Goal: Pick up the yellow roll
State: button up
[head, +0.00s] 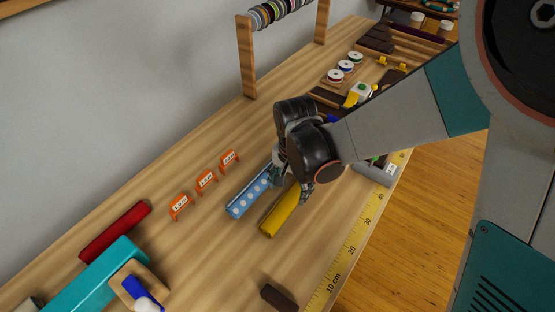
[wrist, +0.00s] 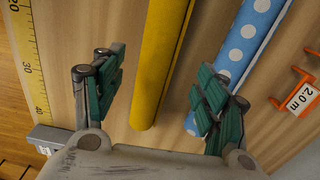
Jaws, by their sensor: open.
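The yellow roll (head: 282,211) lies on the wooden table in the head view, its far end hidden by my arm and gripper. It also shows in the wrist view (wrist: 160,62), running from the top edge down to its near end between my fingers. My gripper (wrist: 160,106) is open, with green-padded fingers on either side of the roll's line. The left finger stands clear of the yellow roll. The right finger overlaps the blue dotted roll in the picture; I cannot tell whether they touch. In the head view my gripper (head: 291,186) is above the far ends of both rolls.
The blue dotted roll (head: 248,194) lies close beside the yellow one. Orange length markers (head: 206,181) stand to its left. A yellow ruler strip (head: 352,250) runs along the table's edge. A dark block (head: 279,297), a red roll (head: 115,231) and a teal object (head: 95,277) are nearer.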

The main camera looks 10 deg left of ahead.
aim_at(292, 194)
jog(key=shift+d+f+b, duration=0.2)
jog(key=shift+f+b, duration=1.2)
jog(key=shift+f, duration=1.35)
jog(key=shift+r, duration=0.1)
jog(key=c, duration=1.2)
